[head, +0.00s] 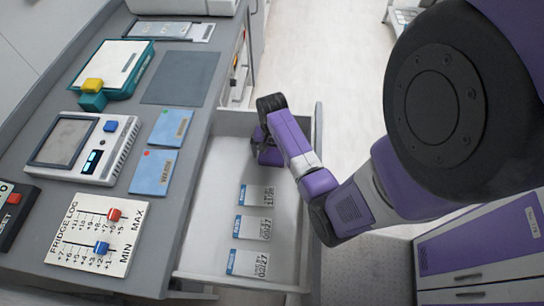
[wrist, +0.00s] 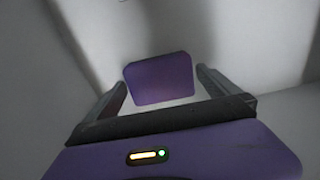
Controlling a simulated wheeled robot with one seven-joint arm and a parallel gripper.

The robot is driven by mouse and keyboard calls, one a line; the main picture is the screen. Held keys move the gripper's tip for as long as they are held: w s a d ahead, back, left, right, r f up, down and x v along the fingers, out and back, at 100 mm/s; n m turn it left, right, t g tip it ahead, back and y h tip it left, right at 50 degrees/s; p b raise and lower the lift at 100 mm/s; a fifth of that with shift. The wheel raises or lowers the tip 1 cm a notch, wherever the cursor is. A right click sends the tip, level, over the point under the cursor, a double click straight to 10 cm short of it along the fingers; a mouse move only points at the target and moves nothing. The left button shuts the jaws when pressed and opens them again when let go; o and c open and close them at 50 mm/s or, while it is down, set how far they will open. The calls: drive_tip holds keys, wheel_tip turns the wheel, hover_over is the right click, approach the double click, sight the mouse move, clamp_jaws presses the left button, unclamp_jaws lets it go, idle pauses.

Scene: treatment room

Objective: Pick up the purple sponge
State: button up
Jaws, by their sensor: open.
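The purple sponge (wrist: 158,78) shows in the wrist view as a small block lying on a pale surface, just ahead of my gripper. My gripper (wrist: 162,82) is open, with one finger to the left of the sponge and one to the right. Gaps show between the fingers and the sponge, and I cannot tell whether the tips reach down beside it. In the head view my arm reaches down into the far end of an open drawer (head: 212,215). I cannot make out the sponge separately there; my arm hides that spot.
Several labelled packets (head: 251,228) lie in the drawer's near part. The drawer walls stand close around my wrist. The grey counter (head: 190,140) at left carries a monitor device (head: 75,145), blue cards (head: 155,170) and a fridge log panel (head: 95,235). Open floor lies beyond.

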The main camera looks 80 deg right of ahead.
sight(272, 155)
drive_tip(key=c, duration=1.1)
drive_tip(key=shift+c, duration=0.2)
wheel_tip(272, 155, up, 20)
drive_tip(key=p, duration=0.5)
drive_tip(key=shift+p, duration=0.4)
